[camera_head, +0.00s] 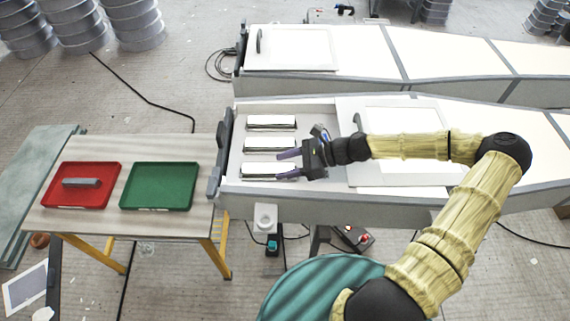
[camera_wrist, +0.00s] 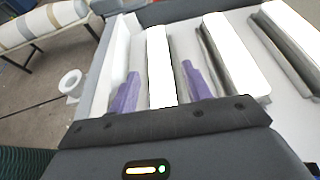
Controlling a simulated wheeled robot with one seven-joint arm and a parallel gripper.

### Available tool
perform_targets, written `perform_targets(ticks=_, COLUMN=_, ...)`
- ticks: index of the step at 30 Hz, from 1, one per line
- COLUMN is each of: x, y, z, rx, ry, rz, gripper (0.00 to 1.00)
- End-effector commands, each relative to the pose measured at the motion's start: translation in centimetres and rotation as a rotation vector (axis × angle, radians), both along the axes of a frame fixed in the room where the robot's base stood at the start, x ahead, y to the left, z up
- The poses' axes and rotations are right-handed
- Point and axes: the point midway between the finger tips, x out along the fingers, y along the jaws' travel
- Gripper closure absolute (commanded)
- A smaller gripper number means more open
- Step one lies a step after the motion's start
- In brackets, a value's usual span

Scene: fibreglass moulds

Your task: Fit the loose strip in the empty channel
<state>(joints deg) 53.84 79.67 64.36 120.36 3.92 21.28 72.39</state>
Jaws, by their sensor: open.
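My gripper (camera_head: 278,166) is open over the near end of the recessed bay (camera_head: 234,158) in the white mould. Its purple fingers stand either side of the nearest of three white-topped strips (camera_head: 257,171). In the wrist view this strip (camera_wrist: 160,55) runs between the fingers, with gaps on both sides and no clear contact. The middle strip (camera_head: 262,143) and far strip (camera_head: 270,122) lie parallel beyond it. A dark grey strip (camera_head: 82,183) lies loose in the red tray (camera_head: 107,190). I cannot make out which channel is empty.
The red tray and an empty green tray (camera_head: 158,185) sit on a wooden-topped table (camera_head: 120,222) left of the mould. A white framed panel (camera_head: 375,180) lies right of the bay. A second long mould (camera_head: 450,55) stands behind. Cables cross the floor.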

Motion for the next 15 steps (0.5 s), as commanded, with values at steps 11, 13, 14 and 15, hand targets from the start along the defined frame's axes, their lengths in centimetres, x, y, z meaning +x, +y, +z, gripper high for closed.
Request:
perform_targets(ticks=11, x=-0.1, y=-5.6, z=2.1, rx=-0.003, ry=-0.002, rz=-0.006, gripper=0.51)
perform_targets(ticks=13, x=-0.1, y=-6.9, z=2.7, rx=-0.004, ry=-0.003, rz=-0.006, gripper=0.51)
perform_targets(ticks=14, x=-0.1, y=-7.5, z=2.9, rx=-0.003, ry=-0.002, rz=-0.006, gripper=0.51)
perform_targets(ticks=15, x=-0.2, y=-8.2, z=3.2, rx=-0.004, ry=-0.003, rz=-0.004, gripper=0.51)
